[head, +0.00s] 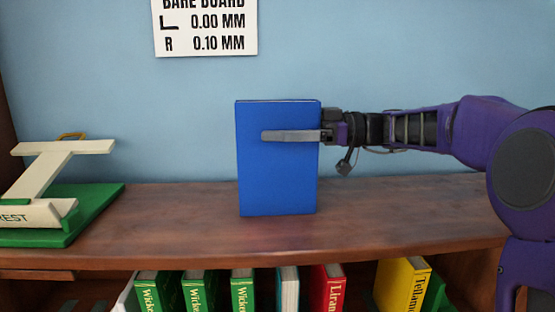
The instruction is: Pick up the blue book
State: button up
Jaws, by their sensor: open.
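The blue book (278,181) stands upright on the wooden shelf top in the middle of the head view, its broad face toward me. My gripper (290,136) reaches in from the right at the book's upper half. One finger lies across the front face of the book. The other finger is hidden, apparently behind the book. The jaws are open around the book's right edge, and I cannot tell whether the visible finger touches the cover.
A cream stand on a green base (95,212) sits at the left on the shelf top (400,212). Several green, red and yellow books (403,283) stand on the shelf below. A white sign (206,27) hangs on the blue wall. The shelf top beside the book is clear.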

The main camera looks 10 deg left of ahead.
jog(key=shift+c, duration=0.3)
grip_shut()
jog(key=shift+r, duration=0.1)
dwell(1.0)
